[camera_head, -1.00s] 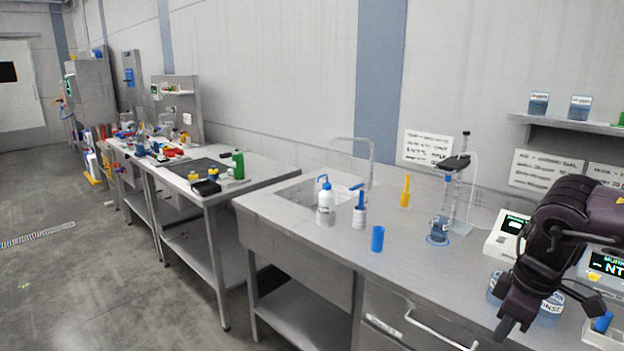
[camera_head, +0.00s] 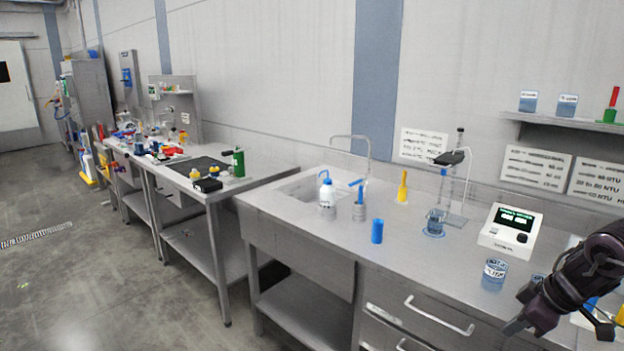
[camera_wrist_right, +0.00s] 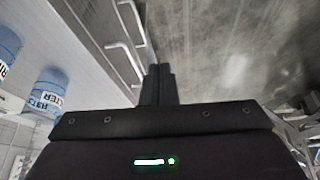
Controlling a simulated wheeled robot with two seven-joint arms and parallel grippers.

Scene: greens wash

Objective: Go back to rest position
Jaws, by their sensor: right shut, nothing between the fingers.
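My right gripper (camera_head: 519,325) is at the lower right of the head view, by the front edge of the steel counter (camera_head: 400,262). In the right wrist view its two dark fingers (camera_wrist_right: 159,84) are together with nothing between them. The fingers point past the counter front, with drawer handles to their left and floor to their right. My left gripper is not in view.
A labelled beaker (camera_head: 494,274) stands near my right gripper, and a second shows beside it in the wrist view (camera_wrist_right: 48,92). A white meter (camera_head: 510,231), blue cup (camera_head: 377,231), white bottle (camera_head: 326,194) and stirrer stand (camera_head: 457,190) occupy the counter. The floor at left is clear.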

